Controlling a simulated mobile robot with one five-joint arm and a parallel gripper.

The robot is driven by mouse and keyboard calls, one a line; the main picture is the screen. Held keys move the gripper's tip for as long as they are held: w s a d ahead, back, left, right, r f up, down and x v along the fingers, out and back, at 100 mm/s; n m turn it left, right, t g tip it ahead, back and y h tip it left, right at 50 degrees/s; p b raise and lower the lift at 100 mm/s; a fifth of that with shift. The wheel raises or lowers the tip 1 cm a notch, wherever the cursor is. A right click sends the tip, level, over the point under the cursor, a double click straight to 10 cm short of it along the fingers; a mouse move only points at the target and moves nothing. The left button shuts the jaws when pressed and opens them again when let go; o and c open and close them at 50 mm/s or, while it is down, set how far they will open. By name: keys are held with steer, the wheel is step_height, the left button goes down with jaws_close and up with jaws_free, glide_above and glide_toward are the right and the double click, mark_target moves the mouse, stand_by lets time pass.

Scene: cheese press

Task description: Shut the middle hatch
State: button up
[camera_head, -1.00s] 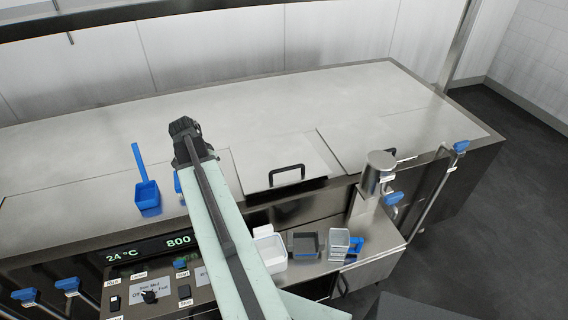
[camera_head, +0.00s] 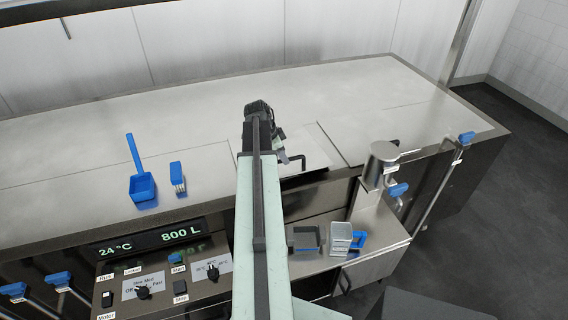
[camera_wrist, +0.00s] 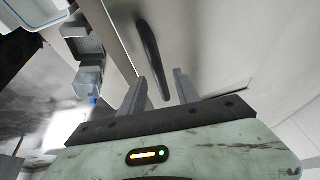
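The middle hatch (camera_head: 312,145) is a pale steel panel in the worktop, partly hidden behind my arm in the head view. Its black bar handle (camera_head: 293,161) is near the front edge. In the wrist view the handle (camera_wrist: 149,46) runs across the pale hatch surface (camera_wrist: 205,45). My gripper (camera_wrist: 160,75) is open, and the handle's near end shows between its two fingers. I cannot tell how far above the handle they are. In the head view my gripper (camera_head: 281,153) is over the hatch, just left of the handle. The hatch's exact tilt is unclear.
A blue scoop (camera_head: 142,187) and a blue brush (camera_head: 178,177) lie on the worktop to the left. A steel cylinder (camera_head: 382,163) with a blue handle stands to the right. A grey tray (camera_head: 305,239) and a clear container (camera_head: 340,237) sit on the lower shelf.

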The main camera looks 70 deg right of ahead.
steer(key=shift+x, duration=0.75)
steer(key=shift+r, duration=0.1)
jaws_close()
stand_by(0.8)
